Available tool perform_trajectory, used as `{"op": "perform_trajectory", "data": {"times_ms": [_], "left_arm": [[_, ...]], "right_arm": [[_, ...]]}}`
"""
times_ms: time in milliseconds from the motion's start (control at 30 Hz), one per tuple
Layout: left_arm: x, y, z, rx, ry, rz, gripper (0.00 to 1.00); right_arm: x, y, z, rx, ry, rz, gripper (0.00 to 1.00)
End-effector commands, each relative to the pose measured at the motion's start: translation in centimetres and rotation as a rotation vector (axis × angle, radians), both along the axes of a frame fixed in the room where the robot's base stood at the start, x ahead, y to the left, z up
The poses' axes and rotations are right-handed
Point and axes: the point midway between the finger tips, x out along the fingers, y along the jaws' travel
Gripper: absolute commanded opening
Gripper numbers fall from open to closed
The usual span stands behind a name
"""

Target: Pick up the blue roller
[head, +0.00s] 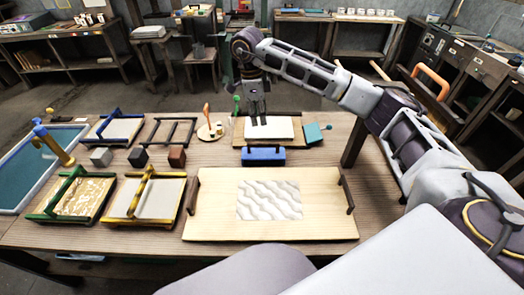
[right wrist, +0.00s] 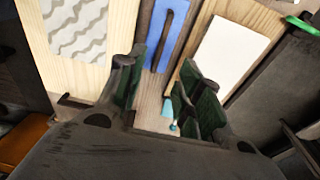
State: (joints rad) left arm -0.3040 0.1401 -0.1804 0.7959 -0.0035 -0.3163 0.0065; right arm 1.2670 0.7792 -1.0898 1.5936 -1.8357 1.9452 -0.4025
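The blue roller (head: 263,156) appears to be the long blue piece with a raised bar, lying on the table between the large board and the smaller board behind it. My left gripper is in neither view.
A large board (head: 210,210) with a wavy sheet lies in front of the roller. A smaller board (head: 242,140) with a white sheet and a teal piece (head: 313,133) lie behind. Framed moulds, several small cubes and a blue vat (head: 30,175) fill the left.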

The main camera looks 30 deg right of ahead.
Motion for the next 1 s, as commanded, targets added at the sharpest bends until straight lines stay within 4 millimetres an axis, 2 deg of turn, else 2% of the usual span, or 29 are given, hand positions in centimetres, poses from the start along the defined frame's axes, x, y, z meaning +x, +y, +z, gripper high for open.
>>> {"op": "perform_trajectory", "data": {"times_ms": [367,1000], "left_arm": [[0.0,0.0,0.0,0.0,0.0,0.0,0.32],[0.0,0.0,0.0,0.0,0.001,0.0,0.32]], "right_arm": [[-0.1,-0.1,-0.8,0.0,0.001,0.0,0.36],[-0.4,-0.9,-8.1,0.0,0.001,0.0,0.36]]}}
